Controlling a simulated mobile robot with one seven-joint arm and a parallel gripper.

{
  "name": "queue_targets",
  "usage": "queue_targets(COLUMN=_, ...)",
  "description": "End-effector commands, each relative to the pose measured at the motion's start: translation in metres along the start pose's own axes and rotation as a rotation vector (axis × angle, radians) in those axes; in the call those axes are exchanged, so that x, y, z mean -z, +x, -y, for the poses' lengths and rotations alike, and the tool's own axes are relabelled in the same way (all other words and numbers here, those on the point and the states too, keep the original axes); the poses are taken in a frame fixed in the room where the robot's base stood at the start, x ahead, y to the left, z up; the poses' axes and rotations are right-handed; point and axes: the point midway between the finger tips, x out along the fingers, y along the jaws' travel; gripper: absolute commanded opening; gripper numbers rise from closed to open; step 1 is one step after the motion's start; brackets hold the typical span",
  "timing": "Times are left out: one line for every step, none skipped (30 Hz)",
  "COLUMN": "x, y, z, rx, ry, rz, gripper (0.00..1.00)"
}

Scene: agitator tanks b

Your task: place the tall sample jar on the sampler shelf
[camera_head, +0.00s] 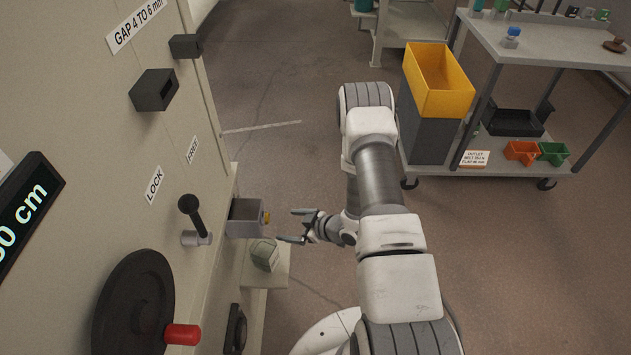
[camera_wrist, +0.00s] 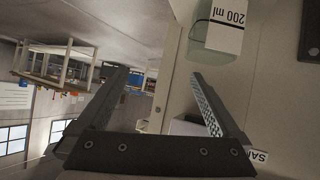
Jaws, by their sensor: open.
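A pale green jar (camera_head: 264,254) with a white label stands on the small light shelf (camera_head: 280,278) at the machine's side, in the head view. In the wrist view, which is turned upside down, a greenish clear jar (camera_wrist: 213,38) with a white "200 ml" label shows at the top edge, partly cut off. My gripper (camera_head: 296,226) is open and empty, above and slightly right of the jar and apart from it. In the wrist view nothing lies between its fingers (camera_wrist: 158,82). The jar's base is partly hard to make out.
A grey box (camera_head: 246,218) with a yellow knob juts from the machine just left of my gripper. A black lever (camera_head: 190,212) and a dark handwheel (camera_head: 135,305) with red grip are further left. A cart (camera_head: 540,40) and yellow bin (camera_head: 437,80) stand right. Floor between is clear.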

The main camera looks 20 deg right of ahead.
Motion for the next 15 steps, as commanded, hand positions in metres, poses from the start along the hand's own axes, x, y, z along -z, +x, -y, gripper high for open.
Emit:
queue_targets(x=0.014, y=-0.003, z=-0.015, rx=-0.022, ry=-0.017, rz=0.026, gripper=1.00)
queue_targets(x=0.020, y=-0.005, z=-0.022, rx=-0.034, ry=-0.024, rz=0.044, gripper=1.00)
queue_targets(x=0.028, y=-0.008, z=-0.032, rx=-0.052, ry=-0.031, rz=0.069, gripper=1.00)
queue_targets(x=0.035, y=-0.011, z=-0.039, rx=-0.064, ry=-0.036, rz=0.086, gripper=1.00)
queue_targets(x=0.041, y=-0.013, z=-0.046, rx=-0.078, ry=-0.041, rz=0.103, gripper=1.00)
queue_targets(x=0.050, y=-0.017, z=-0.054, rx=-0.096, ry=-0.047, rz=0.126, gripper=1.00)
queue_targets(x=0.057, y=-0.021, z=-0.061, rx=-0.110, ry=-0.049, rz=0.142, gripper=1.00)
queue_targets(x=0.064, y=-0.025, z=-0.067, rx=-0.124, ry=-0.050, rz=0.158, gripper=1.00)
queue_targets(x=0.073, y=-0.030, z=-0.075, rx=-0.143, ry=-0.052, rz=0.180, gripper=1.00)
queue_targets(x=0.080, y=-0.034, z=-0.080, rx=-0.157, ry=-0.053, rz=0.194, gripper=1.00)
queue_targets(x=0.087, y=-0.038, z=-0.085, rx=-0.171, ry=-0.053, rz=0.209, gripper=1.00)
queue_targets(x=0.097, y=-0.044, z=-0.091, rx=-0.190, ry=-0.053, rz=0.229, gripper=1.00)
queue_targets(x=0.104, y=-0.049, z=-0.096, rx=-0.204, ry=-0.052, rz=0.243, gripper=1.00)
queue_targets(x=0.111, y=-0.054, z=-0.100, rx=-0.219, ry=-0.049, rz=0.256, gripper=1.00)
queue_targets(x=0.121, y=-0.062, z=-0.105, rx=-0.238, ry=-0.046, rz=0.274, gripper=1.00)
